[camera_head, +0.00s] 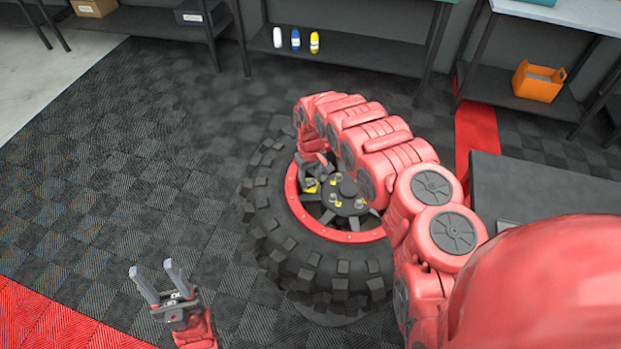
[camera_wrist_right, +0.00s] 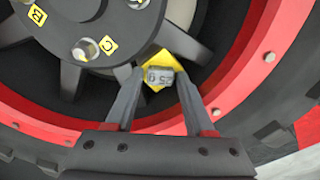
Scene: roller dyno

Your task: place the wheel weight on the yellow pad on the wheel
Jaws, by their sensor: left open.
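The wheel (camera_head: 262,222) lies flat, with black knobby tire and red rim. The yellow pad (camera_head: 311,186) is on the rim's inner left side; it also shows in the right wrist view (camera_wrist_right: 180,42). The small grey wheel weight (camera_wrist_right: 160,76), with digits on its face, appears against the pad, between my right fingertips. My right gripper (camera_head: 318,170) reaches down into the rim. In the wrist view my right gripper (camera_wrist_right: 157,75) looks open, with narrow gaps beside the weight. My left gripper (camera_head: 158,282) is open and empty, over the floor left of the wheel.
The hub (camera_wrist_right: 95,22) carries bolts and yellow letter tags. A shelf (camera_head: 365,50) at the back holds white, blue and yellow bottles (camera_head: 314,42). An orange bin (camera_head: 538,82) sits at the back right. A grey table (camera_head: 520,190) stands right. The floor left is clear.

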